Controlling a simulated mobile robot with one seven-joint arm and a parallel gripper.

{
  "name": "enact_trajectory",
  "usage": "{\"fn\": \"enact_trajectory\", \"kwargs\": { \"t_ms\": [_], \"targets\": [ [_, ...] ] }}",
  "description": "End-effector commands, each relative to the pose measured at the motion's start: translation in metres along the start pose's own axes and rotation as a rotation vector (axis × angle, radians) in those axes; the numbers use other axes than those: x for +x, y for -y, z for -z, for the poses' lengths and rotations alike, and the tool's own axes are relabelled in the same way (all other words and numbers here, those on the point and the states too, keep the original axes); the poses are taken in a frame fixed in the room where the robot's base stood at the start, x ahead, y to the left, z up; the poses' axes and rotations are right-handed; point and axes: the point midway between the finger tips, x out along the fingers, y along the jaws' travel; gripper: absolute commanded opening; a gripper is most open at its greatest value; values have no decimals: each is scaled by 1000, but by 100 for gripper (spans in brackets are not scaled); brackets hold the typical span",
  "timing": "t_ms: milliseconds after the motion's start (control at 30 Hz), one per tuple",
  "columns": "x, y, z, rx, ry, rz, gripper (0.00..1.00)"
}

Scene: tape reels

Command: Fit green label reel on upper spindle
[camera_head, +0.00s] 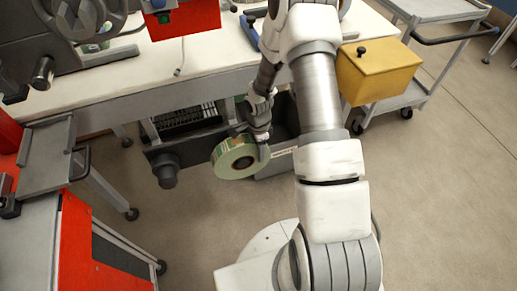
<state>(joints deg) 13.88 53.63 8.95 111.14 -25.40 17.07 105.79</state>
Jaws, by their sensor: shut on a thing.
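The green label reel (228,158) is a thick pale green ring with a dark centre hole. It is tilted and held in the air in front of the bench. My gripper (262,146) is shut on the reel's right rim; the fingers are small and partly hidden. A dark grey machine (75,35) stands on the bench at upper left, with a short metal-tipped cylinder (42,73) sticking out. A dark round knob or stub (167,172) sticks out lower, under the bench edge. I cannot tell which of these is the upper spindle.
The white bench (120,77) runs across the back, with a red box (185,20) on it. A red and grey stand (75,235) is at lower left.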

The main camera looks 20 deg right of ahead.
Motion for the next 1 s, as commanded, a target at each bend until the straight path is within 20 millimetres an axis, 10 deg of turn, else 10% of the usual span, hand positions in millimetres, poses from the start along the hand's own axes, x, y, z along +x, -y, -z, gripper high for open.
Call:
{"fn": "enact_trajectory", "kwargs": {
  "t_ms": [1000],
  "targets": [
    [0,-66,0,0,0,2,0]
  ]
}}
